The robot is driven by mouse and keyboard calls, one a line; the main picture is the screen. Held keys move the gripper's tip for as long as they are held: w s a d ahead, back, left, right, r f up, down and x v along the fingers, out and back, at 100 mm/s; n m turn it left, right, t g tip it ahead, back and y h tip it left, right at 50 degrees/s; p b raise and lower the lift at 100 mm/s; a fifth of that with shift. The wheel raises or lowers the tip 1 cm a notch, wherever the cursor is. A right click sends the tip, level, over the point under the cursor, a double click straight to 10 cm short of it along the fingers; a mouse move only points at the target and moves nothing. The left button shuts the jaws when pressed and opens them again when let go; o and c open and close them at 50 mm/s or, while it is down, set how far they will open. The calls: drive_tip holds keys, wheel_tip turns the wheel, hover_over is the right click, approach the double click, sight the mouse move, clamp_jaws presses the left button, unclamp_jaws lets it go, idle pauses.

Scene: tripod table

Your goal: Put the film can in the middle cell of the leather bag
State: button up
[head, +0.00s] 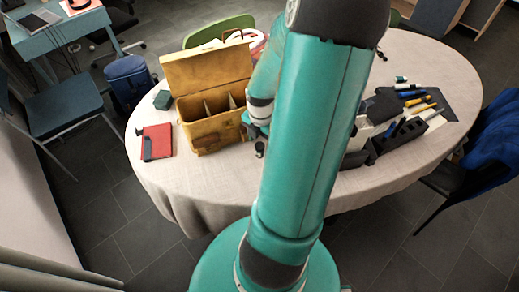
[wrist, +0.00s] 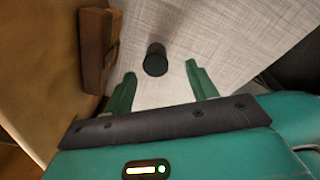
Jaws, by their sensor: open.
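The black film can (wrist: 156,60) stands on the pale tablecloth in the wrist view, just beyond and between the fingertips of my gripper (wrist: 160,75). My gripper is open and empty, with its two green fingers apart. In the head view the film can (head: 260,149) is a small dark shape beside the bag's right front corner. The tan leather bag (head: 203,138) stands open on the table with its lid up at the back. Dividers part its inside into cells. In the wrist view the bag (wrist: 58,40) fills the left side, close to my gripper.
A red notebook (head: 160,140) lies left of the bag, with a small dark green box (head: 162,99) behind it. A black organizer (head: 400,138) and several pens lie at the right. The tablecloth (head: 200,180) is clear in front of the bag. My arm hides the table's middle.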

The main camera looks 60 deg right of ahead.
sight(259, 146)
drive_tip(key=shift+w+f, duration=0.15)
drive_tip(key=shift+f, duration=1.2)
drive_tip(key=shift+w+f, duration=0.1)
drive_tip(key=shift+f, duration=1.25)
drive_tip(key=c, duration=1.1)
drive_tip(key=shift+w+r, duration=0.1)
drive_tip(key=shift+r, duration=0.2)
